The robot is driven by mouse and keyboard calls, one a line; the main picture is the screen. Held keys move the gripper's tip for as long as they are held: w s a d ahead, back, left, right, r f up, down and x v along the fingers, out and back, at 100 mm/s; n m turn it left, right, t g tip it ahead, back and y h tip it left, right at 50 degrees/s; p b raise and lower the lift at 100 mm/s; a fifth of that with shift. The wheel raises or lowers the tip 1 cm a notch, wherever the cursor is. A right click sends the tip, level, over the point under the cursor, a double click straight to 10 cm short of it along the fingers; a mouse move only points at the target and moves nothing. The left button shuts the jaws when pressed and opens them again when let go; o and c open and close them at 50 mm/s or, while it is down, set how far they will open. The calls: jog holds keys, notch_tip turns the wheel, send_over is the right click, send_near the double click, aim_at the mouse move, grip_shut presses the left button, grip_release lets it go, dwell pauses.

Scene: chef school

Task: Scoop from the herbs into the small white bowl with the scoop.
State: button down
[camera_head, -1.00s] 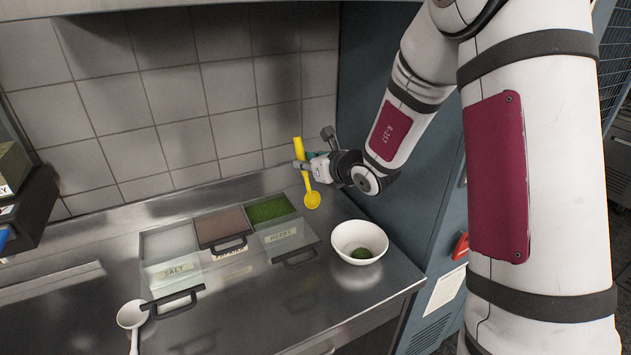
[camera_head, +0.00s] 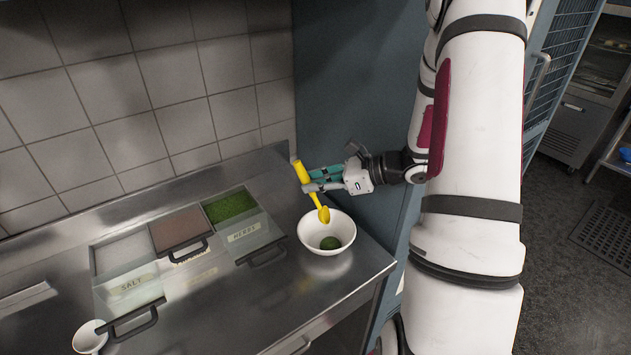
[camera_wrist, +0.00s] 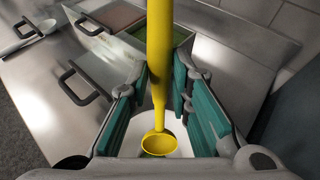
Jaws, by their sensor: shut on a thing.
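My gripper (camera_head: 318,182) is shut on the handle of the yellow scoop (camera_head: 302,172). The scoop hangs with its head down, over the back part of the small white bowl (camera_head: 340,232). A small green heap of herbs (camera_head: 330,243) lies in the bowl. In the wrist view the yellow scoop (camera_wrist: 158,60) runs between the teal finger pads (camera_wrist: 160,88), and its head looks empty above the bowl (camera_wrist: 183,150). The herbs bin (camera_head: 229,206), filled with green, is left of the bowl; its labelled lid is slid forward, leaving the herbs exposed.
Left of the herbs are a reddish-brown bin (camera_head: 176,231) and a salt bin (camera_head: 124,251), each with a black handle. A white ladle-like cup (camera_head: 90,338) lies at the counter's front left. A blue cabinet (camera_head: 345,90) stands close behind my gripper. The counter's right edge is near the bowl.

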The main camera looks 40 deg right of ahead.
jog(key=shift+w+a+f+g+h+p, duration=0.25)
jog(key=shift+w+a+f+g+h, duration=0.1)
jog(key=shift+w+a+g+h, duration=0.3)
jog(key=shift+w+a+f+g+h+p, duration=0.3)
jog(key=shift+w+a+g+h, duration=0.1)
jog(key=shift+w+g+h, duration=0.3)
jog(key=shift+w+a+r+g+h+p, duration=0.1)
jog(key=shift+w+a+g+h+p, duration=0.35)
jog(key=shift+g+h, duration=0.75)
jog(key=shift+w+a+g+h+p, duration=0.15)
jog(key=shift+w+a+g+h, duration=0.55)
jog(key=shift+g, duration=0.75)
jog(key=shift+d, duration=0.1)
